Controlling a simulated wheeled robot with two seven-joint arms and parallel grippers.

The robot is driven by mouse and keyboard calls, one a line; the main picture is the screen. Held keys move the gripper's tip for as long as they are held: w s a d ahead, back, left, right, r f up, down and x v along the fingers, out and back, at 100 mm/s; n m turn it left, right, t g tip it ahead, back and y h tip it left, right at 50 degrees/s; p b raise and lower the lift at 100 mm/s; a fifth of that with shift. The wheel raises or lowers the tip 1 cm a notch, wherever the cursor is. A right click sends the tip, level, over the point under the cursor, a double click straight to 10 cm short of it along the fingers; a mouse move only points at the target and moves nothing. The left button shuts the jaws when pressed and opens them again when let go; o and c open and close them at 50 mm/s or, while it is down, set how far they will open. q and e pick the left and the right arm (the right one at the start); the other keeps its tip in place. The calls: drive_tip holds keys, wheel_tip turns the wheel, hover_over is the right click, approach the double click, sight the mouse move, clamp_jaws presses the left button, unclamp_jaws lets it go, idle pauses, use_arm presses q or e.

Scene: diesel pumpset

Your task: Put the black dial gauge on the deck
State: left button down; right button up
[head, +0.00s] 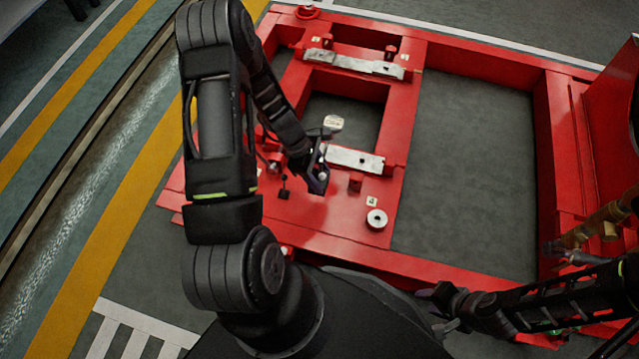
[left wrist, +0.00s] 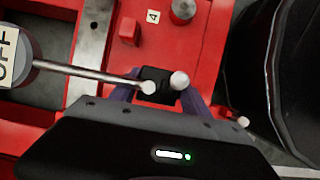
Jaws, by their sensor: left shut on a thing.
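My left gripper (head: 318,180) is over the red deck (head: 335,215) of the frame in the head view. In the left wrist view its purple fingers (left wrist: 158,94) are shut on a small black block (left wrist: 153,75). A silver rod (left wrist: 90,73) runs left from the block to a grey rounded head (left wrist: 20,65) with a pale label reading "OFF". A white ball (left wrist: 179,80) sits beside the block. I cannot tell whether this is the dial gauge; no dial face shows. My right gripper (head: 440,305) is at the lower right, and its opening is unclear.
A metal round piece (head: 376,219), a red block (head: 355,184) and a silver bar (head: 352,159) are on the deck near my left gripper. A small black upright thing (head: 285,188) stands to its left. The frame has open bays, with a large one (head: 460,150) at right.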

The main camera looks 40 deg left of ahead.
use_arm(q)
drive_tip(key=shift+f+b, duration=0.7)
drive_tip(key=shift+f, duration=1.5)
drive_tip(key=shift+f, duration=0.1)
drive_tip(key=shift+f+b, duration=0.8)
drive_tip(key=shift+f, duration=0.95)
drive_tip(key=shift+f, duration=0.2)
drive_tip(key=c, duration=0.5)
unclamp_jaws()
